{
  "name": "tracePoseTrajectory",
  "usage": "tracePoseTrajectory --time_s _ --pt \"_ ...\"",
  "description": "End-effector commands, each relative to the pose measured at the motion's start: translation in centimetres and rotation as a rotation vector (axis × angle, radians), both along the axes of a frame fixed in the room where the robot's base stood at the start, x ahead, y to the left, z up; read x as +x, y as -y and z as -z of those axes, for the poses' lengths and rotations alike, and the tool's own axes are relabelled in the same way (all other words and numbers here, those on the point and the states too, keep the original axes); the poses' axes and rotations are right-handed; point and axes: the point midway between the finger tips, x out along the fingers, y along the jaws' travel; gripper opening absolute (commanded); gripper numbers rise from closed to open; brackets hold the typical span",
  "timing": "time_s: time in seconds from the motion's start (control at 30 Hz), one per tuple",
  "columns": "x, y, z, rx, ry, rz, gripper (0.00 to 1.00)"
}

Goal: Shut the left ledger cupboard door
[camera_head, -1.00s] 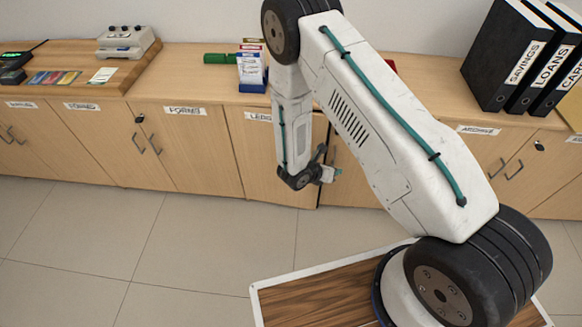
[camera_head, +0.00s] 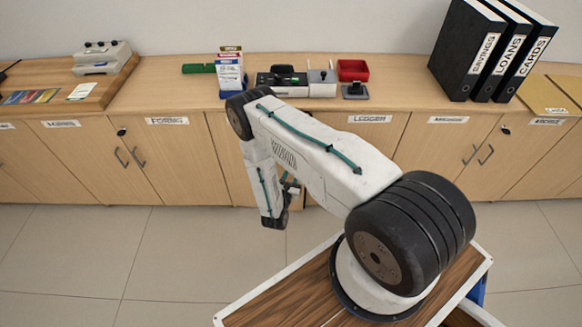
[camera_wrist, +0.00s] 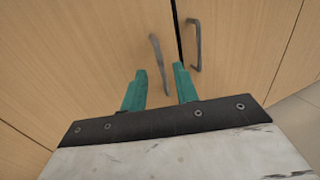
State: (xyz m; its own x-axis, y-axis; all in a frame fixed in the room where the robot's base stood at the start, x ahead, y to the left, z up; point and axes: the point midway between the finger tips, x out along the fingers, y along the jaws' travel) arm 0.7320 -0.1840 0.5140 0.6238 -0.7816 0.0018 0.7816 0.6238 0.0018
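The left ledger door (camera_head: 222,165) is largely hidden behind my arm in the head view, its label covered. In the wrist view the left door (camera_wrist: 80,45) and right door (camera_wrist: 245,45) meet at a narrow dark gap. I cannot tell whether the left door is fully flush. The left handle (camera_wrist: 159,62) and right handle (camera_wrist: 195,45) flank the gap. My gripper (camera_wrist: 160,75) has its green fingers apart and empty, the tips close to the handles; contact is unclear.
The counter above holds a leaflet stand (camera_head: 230,72), a green block (camera_head: 198,68), a red tray (camera_head: 353,69) and black binders (camera_head: 466,50). Archive doors (camera_head: 430,155) lie to the right. Tiled floor (camera_head: 180,250) in front is clear.

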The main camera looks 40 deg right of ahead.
Motion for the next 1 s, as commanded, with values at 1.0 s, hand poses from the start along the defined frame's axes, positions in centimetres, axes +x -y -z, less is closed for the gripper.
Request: tracePoseTrajectory --time_s 1.0 --pt "3.5 3.4 0.0 0.0 -0.001 -0.008 0.0"
